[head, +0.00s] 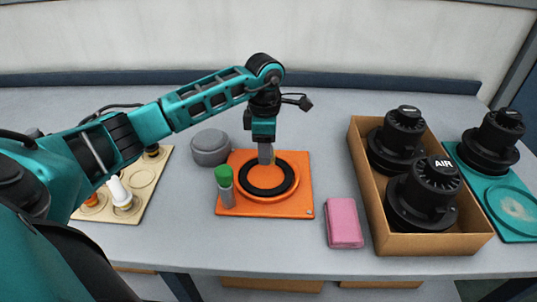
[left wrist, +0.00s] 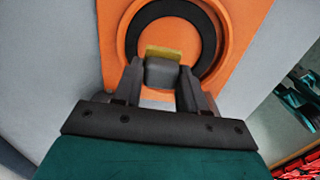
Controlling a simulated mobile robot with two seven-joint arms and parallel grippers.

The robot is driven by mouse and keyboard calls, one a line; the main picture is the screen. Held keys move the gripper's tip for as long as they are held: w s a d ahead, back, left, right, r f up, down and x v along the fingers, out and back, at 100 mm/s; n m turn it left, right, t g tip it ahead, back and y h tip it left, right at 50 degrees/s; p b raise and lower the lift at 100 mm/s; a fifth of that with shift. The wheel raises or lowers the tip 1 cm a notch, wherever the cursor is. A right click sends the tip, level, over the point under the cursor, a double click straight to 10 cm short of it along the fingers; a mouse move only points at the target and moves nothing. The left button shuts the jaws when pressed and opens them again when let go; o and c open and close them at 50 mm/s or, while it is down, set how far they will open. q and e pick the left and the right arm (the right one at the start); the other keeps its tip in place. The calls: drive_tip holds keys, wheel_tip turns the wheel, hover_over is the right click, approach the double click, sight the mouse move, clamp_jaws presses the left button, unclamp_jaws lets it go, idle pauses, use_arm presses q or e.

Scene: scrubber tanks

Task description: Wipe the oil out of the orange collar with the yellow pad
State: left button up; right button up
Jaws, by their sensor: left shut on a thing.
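The orange collar (head: 295,181) is a raised ring on a square orange plate, with a black ring lying inside it. It also shows in the left wrist view (left wrist: 128,47). My left gripper (head: 266,158) points down over the far part of the black ring. It is shut on a grey block with the yellow pad (left wrist: 165,52) at its end. The pad's tip is at the black ring's inner edge; I cannot tell whether it touches. The pad is mostly hidden in the head view. My right gripper is not in view.
A green-capped vial (head: 225,187) stands on the plate's left side. A grey round tub (head: 210,147) is behind. A teal tray (head: 525,228) lies far right, a beige tray (head: 150,187) left.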

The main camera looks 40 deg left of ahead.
use_arm(q)
drive_tip(key=shift+r, duration=1.7)
